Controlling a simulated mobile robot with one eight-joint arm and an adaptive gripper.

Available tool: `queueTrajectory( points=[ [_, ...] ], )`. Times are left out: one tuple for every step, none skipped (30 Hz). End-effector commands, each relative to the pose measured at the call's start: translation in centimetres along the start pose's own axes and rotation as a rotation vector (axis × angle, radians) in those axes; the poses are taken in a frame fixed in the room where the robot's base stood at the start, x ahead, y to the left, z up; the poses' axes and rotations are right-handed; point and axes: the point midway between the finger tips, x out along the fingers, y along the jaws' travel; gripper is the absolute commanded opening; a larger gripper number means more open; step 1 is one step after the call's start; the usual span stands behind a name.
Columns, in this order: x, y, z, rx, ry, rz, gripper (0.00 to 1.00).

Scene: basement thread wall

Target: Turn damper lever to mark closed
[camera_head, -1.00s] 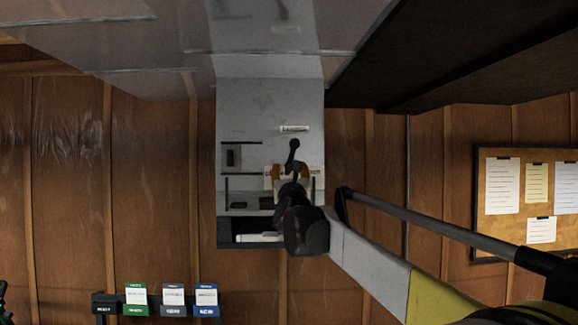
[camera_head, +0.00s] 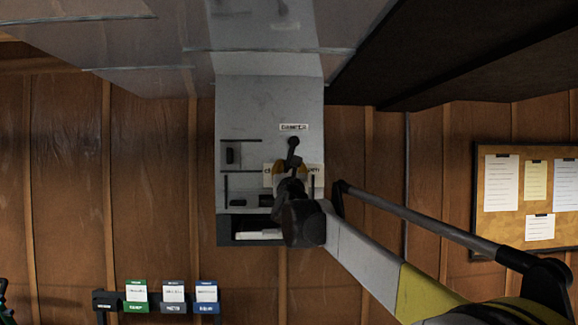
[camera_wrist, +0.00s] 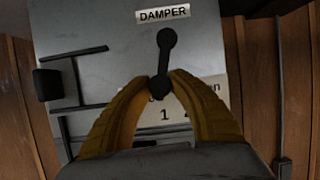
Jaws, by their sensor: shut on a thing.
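The damper lever (camera_wrist: 166,52) is dark with rounded ends, and it stands almost upright on the grey panel (camera_head: 260,100). It also shows in the head view (camera_head: 293,146). A white "DAMPER" label (camera_wrist: 163,14) is just above its upper end. My gripper (camera_wrist: 160,88) has two yellow fingers shut on the lever's lower end; in the head view it is in front of the panel's lower half (camera_head: 290,168). A pale scale plate (camera_wrist: 215,100) with a "1" lies behind the fingers. Its text is partly hidden by my fingers, so the closed mark is not readable.
A dark latch-like fitting (camera_wrist: 48,84) with bars is left of the lever. A dark open tray (camera_head: 258,236) holding a white item is at the panel's bottom. Tagged holders (camera_head: 172,295) hang lower left. A cork board (camera_head: 530,195) is on the right wall.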

Motion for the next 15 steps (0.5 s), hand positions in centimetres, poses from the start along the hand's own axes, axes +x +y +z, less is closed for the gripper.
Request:
queueTrajectory(
  points=[
    [0.1, 0.1, 0.2, 0.011, 0.000, -0.004, 0.00],
    [0.1, 0.2, 0.2, 0.019, 0.000, -0.007, 0.00],
    [0.1, 0.4, 0.3, 0.033, 0.001, -0.012, 0.00],
    [0.1, 0.5, 0.3, 0.045, 0.001, -0.018, 0.00],
    [0.1, 0.6, 0.4, 0.059, 0.001, -0.023, 0.00],
    [0.2, 0.7, 0.5, 0.080, 0.002, -0.032, 0.00],
    [0.2, 0.8, 0.6, 0.097, 0.004, -0.039, 0.00],
    [0.2, 1.0, 0.6, 0.115, 0.005, -0.046, 0.00],
    [0.3, 1.2, 0.8, 0.140, 0.005, -0.056, 0.00],
    [0.3, 1.3, 0.9, 0.160, 0.006, -0.065, 0.00],
    [0.3, 1.5, 0.9, 0.181, 0.008, -0.073, 0.00],
    [0.4, 1.6, 1.1, 0.207, 0.009, -0.084, 0.00],
    [0.4, 1.7, 1.1, 0.226, 0.010, -0.093, 0.00],
    [0.4, 1.8, 1.2, 0.246, 0.011, -0.101, 0.00],
    [0.5, 2.0, 1.3, 0.271, 0.013, -0.111, 0.00]
  ],
)
